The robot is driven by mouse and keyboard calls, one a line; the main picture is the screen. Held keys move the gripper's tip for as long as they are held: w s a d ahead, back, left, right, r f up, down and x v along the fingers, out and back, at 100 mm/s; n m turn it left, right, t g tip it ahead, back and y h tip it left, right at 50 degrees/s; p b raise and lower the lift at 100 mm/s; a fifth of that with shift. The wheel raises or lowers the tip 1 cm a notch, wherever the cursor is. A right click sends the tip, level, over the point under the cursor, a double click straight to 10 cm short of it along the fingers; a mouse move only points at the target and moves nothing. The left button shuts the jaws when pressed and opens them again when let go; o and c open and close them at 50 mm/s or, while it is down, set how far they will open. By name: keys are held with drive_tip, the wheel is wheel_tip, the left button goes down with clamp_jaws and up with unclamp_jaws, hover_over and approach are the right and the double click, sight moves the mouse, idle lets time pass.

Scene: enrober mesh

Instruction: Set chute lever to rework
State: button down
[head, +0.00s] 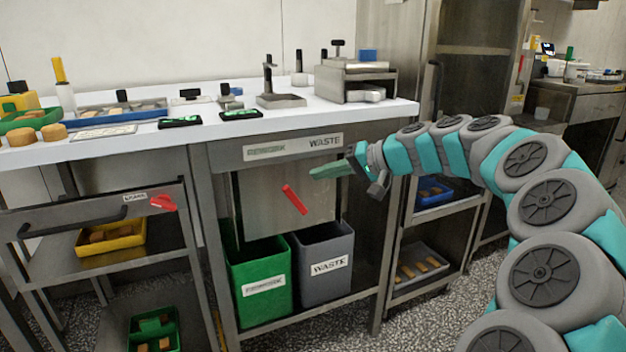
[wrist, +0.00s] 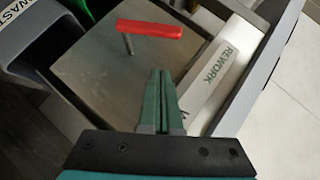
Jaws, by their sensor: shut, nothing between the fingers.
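The red chute lever (head: 294,200) sits on a metal chute plate (head: 262,198) below the table edge. In the head view it slants from upper left to lower right. In the wrist view the lever (wrist: 150,29) lies beyond my fingertips, with a thin pin under one end. A strip above the plate reads REWORK (head: 265,151) at left and WASTE (head: 325,141) at right; REWORK also shows in the wrist view (wrist: 222,65).
A green bin (head: 262,284) and a grey WASTE bin (head: 328,266) stand under the plate. Another red handle (head: 163,202) is on the drawer unit at left. A rack with trays (head: 422,268) is at right. The table (head: 390,110) above carries trays and tools.

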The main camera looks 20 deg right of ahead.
drive_tip(key=v, duration=0.9)
drive_tip(key=shift+f, duration=0.2)
drive_tip(key=shift+s+a, duration=0.1)
drive_tip(key=shift+a, duration=0.1)
